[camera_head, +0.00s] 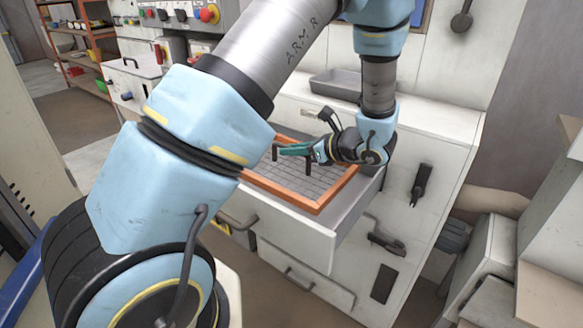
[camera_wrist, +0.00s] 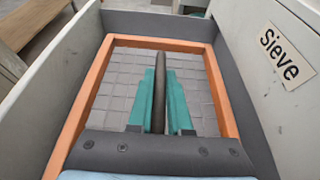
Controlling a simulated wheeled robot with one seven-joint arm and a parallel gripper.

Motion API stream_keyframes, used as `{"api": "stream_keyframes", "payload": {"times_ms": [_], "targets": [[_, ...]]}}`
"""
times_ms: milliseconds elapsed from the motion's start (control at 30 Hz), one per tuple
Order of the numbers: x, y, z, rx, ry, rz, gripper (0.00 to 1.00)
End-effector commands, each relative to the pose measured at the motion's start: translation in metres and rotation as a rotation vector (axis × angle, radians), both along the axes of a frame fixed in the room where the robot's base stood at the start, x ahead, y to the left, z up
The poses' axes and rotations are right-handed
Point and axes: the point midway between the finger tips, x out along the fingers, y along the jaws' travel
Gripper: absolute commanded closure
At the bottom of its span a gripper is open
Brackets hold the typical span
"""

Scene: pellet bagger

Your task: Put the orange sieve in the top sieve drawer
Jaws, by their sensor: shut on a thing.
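The orange sieve (camera_head: 331,197) has a square orange frame, a grey mesh and a dark bar handle across its middle. It lies level inside the pulled-out top drawer (camera_head: 290,226), within the grey walls; whether it rests fully on the bottom I cannot tell. In the wrist view the sieve (camera_wrist: 88,92) has drawer wall (camera_wrist: 238,80) around it. My gripper (camera_head: 287,150) has green fingers, also seen in the wrist view (camera_wrist: 158,78), shut on the sieve's handle.
A grey metal tray (camera_head: 337,83) sits on the cabinet ledge behind the drawer. A lower drawer (camera_head: 305,288) is below. A control panel with a red button (camera_head: 209,14) and an orange shelf rack (camera_head: 82,45) stand at the back left. White boxes (camera_head: 490,255) stand at right.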

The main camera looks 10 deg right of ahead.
Motion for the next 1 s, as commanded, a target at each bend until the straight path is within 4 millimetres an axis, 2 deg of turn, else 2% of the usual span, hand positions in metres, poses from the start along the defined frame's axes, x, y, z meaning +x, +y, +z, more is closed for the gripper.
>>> {"api": "stream_keyframes", "payload": {"times_ms": [167, 400, 667, 700, 933, 1000], "targets": [[0.000, 0.000, -0.015, 0.002, -0.001, -0.001, 1.00], [0.000, 0.000, -0.047, 0.003, 0.000, -0.001, 1.00], [0.000, 0.000, -0.052, -0.001, -0.002, 0.000, 1.00], [0.000, 0.000, -0.053, -0.001, -0.001, -0.001, 0.82], [0.000, 0.000, -0.053, -0.001, -0.001, -0.001, 0.56], [0.000, 0.000, -0.053, -0.001, -0.001, -0.001, 0.53]]}}
